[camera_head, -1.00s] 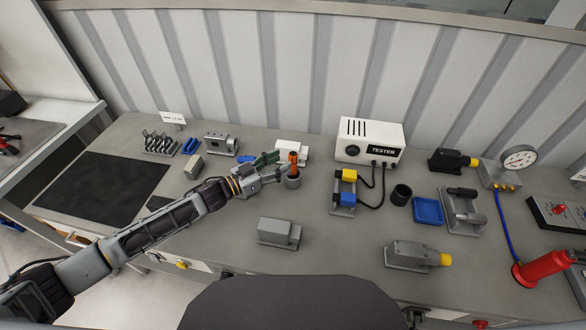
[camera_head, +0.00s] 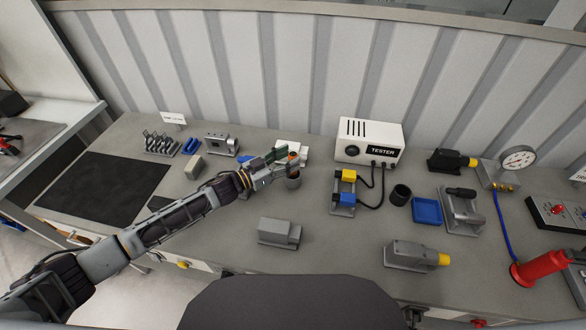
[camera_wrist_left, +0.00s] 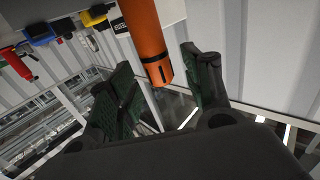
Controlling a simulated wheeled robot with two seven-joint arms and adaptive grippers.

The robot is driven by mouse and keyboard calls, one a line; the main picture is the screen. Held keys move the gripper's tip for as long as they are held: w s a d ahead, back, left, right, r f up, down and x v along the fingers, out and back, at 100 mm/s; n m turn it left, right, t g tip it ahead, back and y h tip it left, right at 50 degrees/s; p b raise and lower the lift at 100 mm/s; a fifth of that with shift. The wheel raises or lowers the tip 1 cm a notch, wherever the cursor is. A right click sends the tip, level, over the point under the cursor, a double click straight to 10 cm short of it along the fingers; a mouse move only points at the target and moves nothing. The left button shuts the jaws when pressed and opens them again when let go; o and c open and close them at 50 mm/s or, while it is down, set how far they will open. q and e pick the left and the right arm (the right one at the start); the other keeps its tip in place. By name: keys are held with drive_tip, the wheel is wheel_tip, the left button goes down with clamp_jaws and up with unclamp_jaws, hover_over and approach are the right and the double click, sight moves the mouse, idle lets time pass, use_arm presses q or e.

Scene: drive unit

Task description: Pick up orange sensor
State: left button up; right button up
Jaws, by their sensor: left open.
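The orange sensor (camera_head: 292,156) is an orange cylinder with dark bands, upright at a round grey holder (camera_head: 293,182) in the middle of the bench. My left gripper (camera_head: 286,164) is open around it, partly hiding it in the head view. In the left wrist view the sensor (camera_wrist_left: 146,32) shows large between the two spread green-padded fingers of the left gripper (camera_wrist_left: 165,90). A visible gap separates it from the right-hand finger; contact with the other finger is not clear. My right gripper is not in view.
A white box (camera_head: 290,148) stands just behind the sensor. The white tester (camera_head: 369,141) with yellow and blue blocks is to the right. A grey block (camera_head: 279,233) lies in front. A dark mat (camera_head: 103,188) covers the bench's left; bare bench lies around the grey block.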

use_arm(q)
drive_tip(key=shift+x, duration=1.15)
clamp_jaws()
